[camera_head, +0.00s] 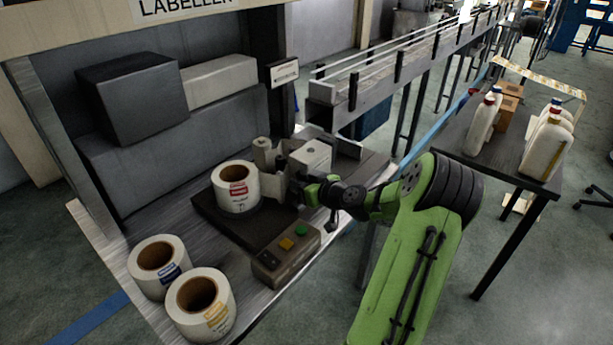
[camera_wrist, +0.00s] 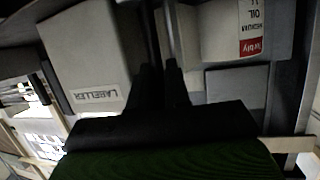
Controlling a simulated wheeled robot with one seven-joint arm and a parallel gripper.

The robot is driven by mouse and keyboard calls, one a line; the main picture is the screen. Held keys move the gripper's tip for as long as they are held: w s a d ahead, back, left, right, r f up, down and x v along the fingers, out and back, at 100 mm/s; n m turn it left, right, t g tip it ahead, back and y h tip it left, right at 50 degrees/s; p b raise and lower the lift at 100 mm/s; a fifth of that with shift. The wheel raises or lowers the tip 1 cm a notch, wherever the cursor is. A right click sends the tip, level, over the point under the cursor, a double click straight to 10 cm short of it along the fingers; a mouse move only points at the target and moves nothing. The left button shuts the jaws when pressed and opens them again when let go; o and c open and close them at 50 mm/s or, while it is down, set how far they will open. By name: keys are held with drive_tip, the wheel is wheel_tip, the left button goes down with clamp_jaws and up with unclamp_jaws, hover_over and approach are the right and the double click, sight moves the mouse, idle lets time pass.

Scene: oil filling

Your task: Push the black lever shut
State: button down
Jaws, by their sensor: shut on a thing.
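The labelling machine holds a white paper roll (camera_head: 237,190) with a red label on a dark plate (camera_head: 240,230). The roll also shows at the upper right of the wrist view (camera_wrist: 230,30). My gripper (camera_head: 297,187) is at the machine's front, just right of the roll and beside the light box marked LABELLER (camera_wrist: 88,60). In the wrist view, my dark fingers (camera_wrist: 162,82) are close together around a thin upright bar (camera_wrist: 166,30), which seems to be the black lever. The fingers hide its lower part. In the head view the lever cannot be made out behind my gripper.
Two spare rolls (camera_head: 158,265) (camera_head: 201,305) stand at the bench's front left. A button box (camera_head: 286,255) sits at the front edge below my gripper. A conveyor (camera_head: 400,60) runs behind. A side table (camera_head: 480,150) with several bottles stands right.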

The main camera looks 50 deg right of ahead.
drive_tip(key=shift+w+r+g, duration=0.35)
drive_tip(key=shift+w+g, duration=0.05)
drive_tip(key=shift+w, duration=0.05)
drive_tip(key=c, duration=1.2)
unclamp_jaws()
drive_tip(key=shift+o, duration=0.7)
drive_tip(key=shift+s+f, duration=0.1)
drive_tip(key=shift+s, duration=0.05)
